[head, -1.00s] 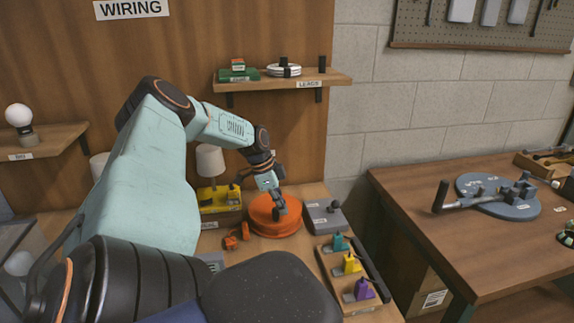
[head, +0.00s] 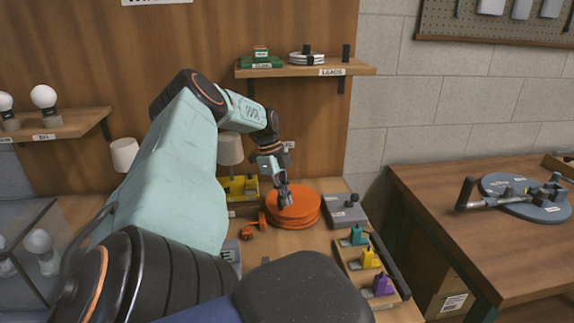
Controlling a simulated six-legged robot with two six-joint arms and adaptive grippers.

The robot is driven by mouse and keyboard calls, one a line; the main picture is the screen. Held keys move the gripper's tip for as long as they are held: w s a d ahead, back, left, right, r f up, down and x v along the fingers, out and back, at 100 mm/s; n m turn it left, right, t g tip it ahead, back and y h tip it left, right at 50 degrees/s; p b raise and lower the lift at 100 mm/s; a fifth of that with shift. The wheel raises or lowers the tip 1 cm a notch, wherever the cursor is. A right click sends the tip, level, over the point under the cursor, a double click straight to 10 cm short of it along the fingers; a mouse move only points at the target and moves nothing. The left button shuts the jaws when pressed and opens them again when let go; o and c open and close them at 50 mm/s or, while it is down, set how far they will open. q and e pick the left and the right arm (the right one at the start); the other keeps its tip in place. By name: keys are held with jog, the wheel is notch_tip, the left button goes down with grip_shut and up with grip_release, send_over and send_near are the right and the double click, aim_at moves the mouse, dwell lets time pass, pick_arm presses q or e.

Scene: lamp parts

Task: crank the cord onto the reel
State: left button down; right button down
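The orange reel (head: 306,211) is a round, ridged drum lying flat on the wooden bench below the shelf. My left gripper (head: 284,199) points down over the left part of the reel's top, its fingertips at or very near the surface. The fingers are small and dark, so their gap and any crank knob between them cannot be made out. A small orange piece (head: 247,232) lies on the bench left of the reel; I cannot tell whether it is joined to it. No cord is clearly visible. My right gripper is not in view.
A grey box (head: 346,213) with a dark knob stands close right of the reel. A rack (head: 358,278) holds teal, yellow and purple pieces in front. A yellow box (head: 240,189) and a lamp shade stand behind left. A blue-grey disc (head: 528,208) lies on the right table.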

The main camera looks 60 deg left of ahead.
pick_arm(q)
jog(key=shift+a, duration=0.1)
dwell(0.5)
jog(key=shift+v, duration=3.8)
jog(key=shift+s, duration=0.1)
